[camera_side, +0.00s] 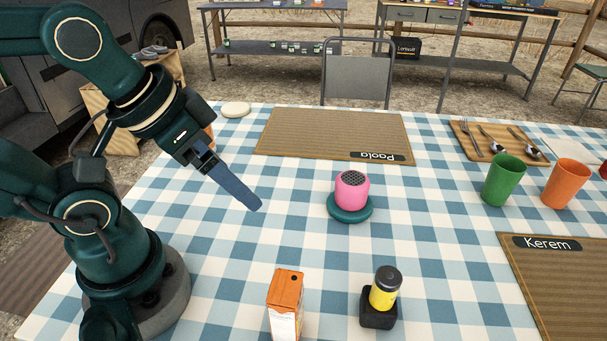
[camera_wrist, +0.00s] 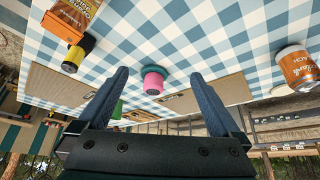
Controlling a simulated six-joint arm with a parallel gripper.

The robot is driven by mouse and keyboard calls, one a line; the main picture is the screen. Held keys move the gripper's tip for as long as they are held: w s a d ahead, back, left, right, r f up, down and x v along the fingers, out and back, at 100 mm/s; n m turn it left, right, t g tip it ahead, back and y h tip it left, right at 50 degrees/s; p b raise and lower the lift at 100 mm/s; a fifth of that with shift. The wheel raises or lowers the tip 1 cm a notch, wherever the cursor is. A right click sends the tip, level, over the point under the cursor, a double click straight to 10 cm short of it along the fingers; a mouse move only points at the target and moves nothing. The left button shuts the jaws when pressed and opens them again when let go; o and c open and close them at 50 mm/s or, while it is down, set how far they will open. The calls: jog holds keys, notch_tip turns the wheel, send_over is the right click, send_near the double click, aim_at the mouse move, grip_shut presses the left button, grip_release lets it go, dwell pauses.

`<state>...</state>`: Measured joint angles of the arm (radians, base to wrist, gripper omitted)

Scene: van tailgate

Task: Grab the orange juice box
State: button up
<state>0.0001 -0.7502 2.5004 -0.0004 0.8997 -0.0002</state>
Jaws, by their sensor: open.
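The orange juice box (camera_side: 285,303) stands upright near the front edge of the table, its lower part cut off by the frame in the side view. It also shows at the top left of the wrist view (camera_wrist: 70,20), partly cut off. My gripper (camera_side: 255,206) is in the air above the left part of the table, behind the box and apart from it. In the wrist view my gripper (camera_wrist: 160,73) has its two blue fingers spread wide with nothing held between them.
A yellow bottle with a black cap (camera_side: 384,290) stands in a black base right of the box. A pink shaker (camera_side: 352,191) sits on a teal dish. Green (camera_side: 504,180) and orange (camera_side: 566,183) cups stand right. An orange labelled can (camera_wrist: 298,68) shows in the wrist view.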

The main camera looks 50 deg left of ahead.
dwell(0.4)
jog(key=shift+c, duration=1.4)
